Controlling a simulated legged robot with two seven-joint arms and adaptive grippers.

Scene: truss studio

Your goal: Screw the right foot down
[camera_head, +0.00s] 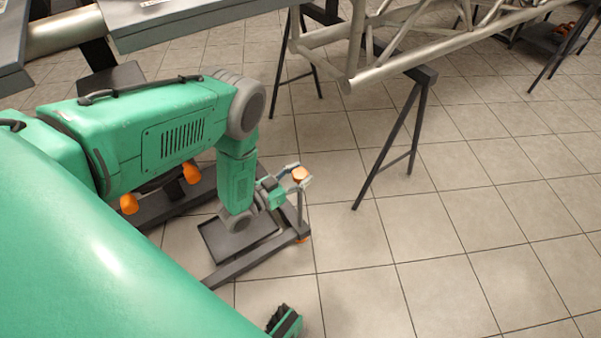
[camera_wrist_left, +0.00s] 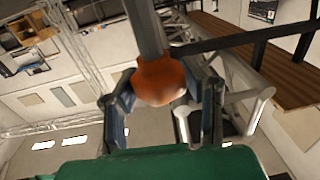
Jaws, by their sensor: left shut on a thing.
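A dark frame of beams (camera_head: 230,268) lies low on the floor with a flat tray-like plate (camera_head: 238,236) in it. At its right corner a thin upright spindle (camera_head: 300,207) rises from an orange pad (camera_head: 302,239) at floor level. An orange round knob (camera_head: 299,173) sits at the spindle's top. My left gripper (camera_head: 293,182) reaches it from the left and is shut on it. In the left wrist view the orange knob (camera_wrist_left: 162,80) is between the two fingers, with a dark bar behind it.
Two orange knobs (camera_head: 191,172) show below my left arm. A metal truss (camera_head: 420,45) rests on a dark trestle (camera_head: 391,142) at the upper right. A grey table (camera_head: 190,22) stands at the upper left. The tiled floor at the right is clear.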

